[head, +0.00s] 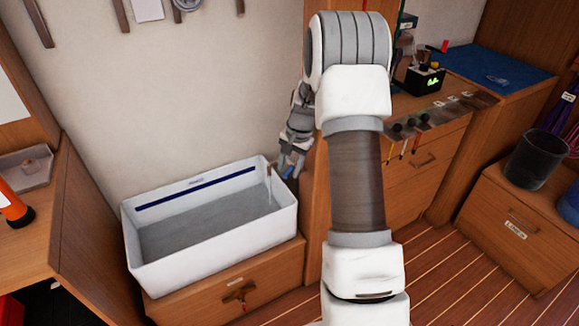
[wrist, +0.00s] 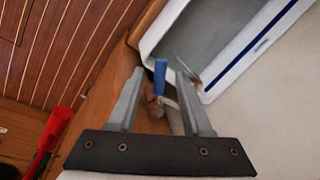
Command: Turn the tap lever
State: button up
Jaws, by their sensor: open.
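The tap's blue lever (wrist: 160,78) stands between the two spread fingers of my gripper (wrist: 159,72) in the wrist view. Pale and brownish parts below the lever look like the tap body, partly hidden and blurred. In the head view my gripper (head: 289,164) points down at the right rear corner of the white basin, and a small blue bit of the lever (head: 289,173) shows at its fingertips. The gripper is open. I cannot tell whether either finger touches the lever.
The white basin (head: 282,217) with a blue stripe stands on a wooden cabinet (head: 205,296). A wooden panel (head: 315,215) rises close to its right. A red object (wrist: 50,138) lies at lower left in the wrist view. A black bin (head: 535,158) stands far right.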

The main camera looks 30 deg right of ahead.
jog(key=shift+r, duration=0.1)
notch_tip(320, 180, up, 17)
jog(key=s+d+p, duration=0.2)
jog(key=p, duration=0.1)
jog(key=shift+s, duration=0.35)
